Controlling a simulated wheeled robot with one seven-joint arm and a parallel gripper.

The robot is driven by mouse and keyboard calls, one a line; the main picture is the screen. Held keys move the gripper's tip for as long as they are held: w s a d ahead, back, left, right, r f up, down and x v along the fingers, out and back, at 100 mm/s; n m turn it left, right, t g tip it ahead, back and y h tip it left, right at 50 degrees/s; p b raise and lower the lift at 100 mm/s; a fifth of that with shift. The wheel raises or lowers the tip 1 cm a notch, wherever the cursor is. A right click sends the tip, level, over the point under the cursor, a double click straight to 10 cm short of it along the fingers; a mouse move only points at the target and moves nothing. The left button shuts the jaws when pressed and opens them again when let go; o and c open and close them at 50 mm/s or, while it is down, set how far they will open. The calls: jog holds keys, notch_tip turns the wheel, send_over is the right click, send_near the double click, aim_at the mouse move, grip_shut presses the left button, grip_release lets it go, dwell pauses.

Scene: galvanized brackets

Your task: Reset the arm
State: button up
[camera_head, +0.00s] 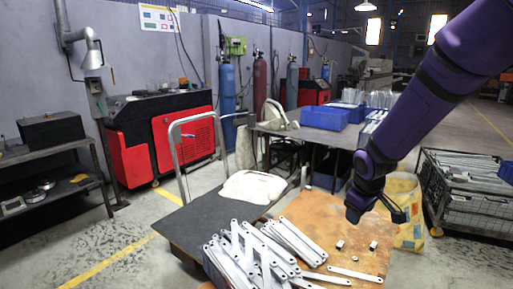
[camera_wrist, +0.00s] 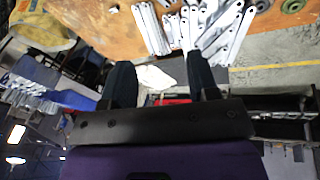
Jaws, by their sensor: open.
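My purple arm reaches in from the right in the head view. My gripper (camera_head: 377,207) hangs above the right part of the orange-brown worktable (camera_head: 318,214). In the wrist view my gripper (camera_wrist: 163,85) shows two dark fingers spread apart with nothing between them. Flat galvanized brackets (camera_head: 247,250) lie in a heap at the table's front left, below and left of my gripper. Brackets (camera_wrist: 225,25) also show in the wrist view, beyond the fingertips. A single bracket (camera_head: 355,274) lies apart at the front right.
Small metal pieces (camera_head: 340,244) lie on the table under my gripper. A dark cart (camera_head: 190,232) with a white cloth (camera_head: 252,187) adjoins it on the left. Blue bins (camera_head: 325,117) stand on a table behind. A wire crate (camera_head: 470,205) stands on the floor at right.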

jog(key=s+d+r+m+t, duration=0.15)
jog(key=s+r+m, duration=0.25)
jog(key=s+r, duration=1)
jog(key=s+r+m+y, duration=0.1)
jog(key=s+r+m, duration=0.2)
jog(key=s, duration=1.1)
notch_tip(320, 180, up, 3)
jog(key=shift+s+d+r, duration=0.2)
jog(key=shift+d, duration=0.25)
